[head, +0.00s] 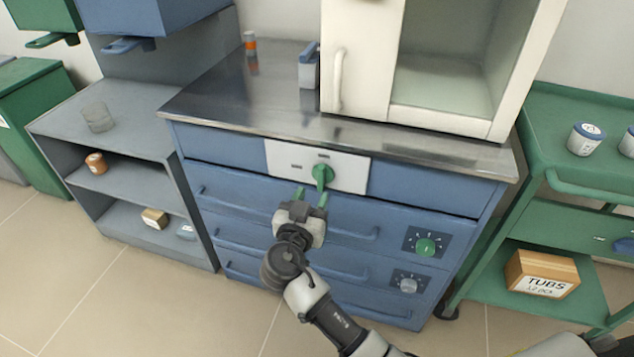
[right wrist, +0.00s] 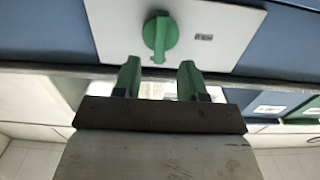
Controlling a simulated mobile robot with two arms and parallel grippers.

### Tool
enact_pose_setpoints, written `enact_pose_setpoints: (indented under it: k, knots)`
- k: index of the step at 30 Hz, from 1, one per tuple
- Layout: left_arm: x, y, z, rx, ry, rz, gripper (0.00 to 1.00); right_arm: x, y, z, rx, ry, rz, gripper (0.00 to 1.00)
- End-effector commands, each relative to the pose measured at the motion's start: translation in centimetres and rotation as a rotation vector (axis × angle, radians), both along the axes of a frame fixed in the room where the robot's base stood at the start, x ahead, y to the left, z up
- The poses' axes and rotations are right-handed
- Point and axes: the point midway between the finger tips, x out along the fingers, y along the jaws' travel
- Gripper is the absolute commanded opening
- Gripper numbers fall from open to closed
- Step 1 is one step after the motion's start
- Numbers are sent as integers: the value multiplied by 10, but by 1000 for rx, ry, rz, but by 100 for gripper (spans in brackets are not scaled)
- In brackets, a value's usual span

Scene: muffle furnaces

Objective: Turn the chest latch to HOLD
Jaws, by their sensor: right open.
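The chest latch is a green knob (head: 322,175) on a white plate (head: 347,173) at the top front of the blue drawer chest (head: 225,149). In the right wrist view the knob (right wrist: 160,36) has its bar upright, with a small label to its right on the plate. My right gripper (head: 312,195) is just below the knob with its green fingers pointing up at it. In the right wrist view the fingers (right wrist: 159,80) are apart, with nothing between them, and do not touch the knob. The plate's lettering is too small to read. My left gripper is not in view.
Drawer handles (head: 338,232) stick out below the plate. Two dials, one green (head: 425,247) and one grey (head: 408,285), sit lower right on the chest. A white cabinet (head: 365,60) stands on the metal top. A green cart (head: 560,130) is close on the right.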

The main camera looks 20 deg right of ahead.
Motion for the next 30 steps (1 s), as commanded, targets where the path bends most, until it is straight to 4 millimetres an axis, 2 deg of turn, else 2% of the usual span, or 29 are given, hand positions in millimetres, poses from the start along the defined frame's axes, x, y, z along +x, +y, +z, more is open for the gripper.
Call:
enact_pose_setpoints:
  k: [3, 9, 20, 21, 29, 30]
  knots:
    - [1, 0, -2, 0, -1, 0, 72, 19, -13, 1, -4, 0, -1, 42]
    - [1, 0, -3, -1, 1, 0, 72, 39, -27, 0, -1, 2, 0, 42]
    - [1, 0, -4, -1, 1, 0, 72, 44, -30, -1, 0, 4, 1, 42]
    - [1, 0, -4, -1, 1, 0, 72, 44, -30, -1, 0, 4, 1, 40]
    - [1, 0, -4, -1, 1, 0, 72, 44, -30, -1, 0, 4, 1, 0]
    - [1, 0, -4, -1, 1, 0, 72, 44, -30, -1, 0, 4, 1, 0]
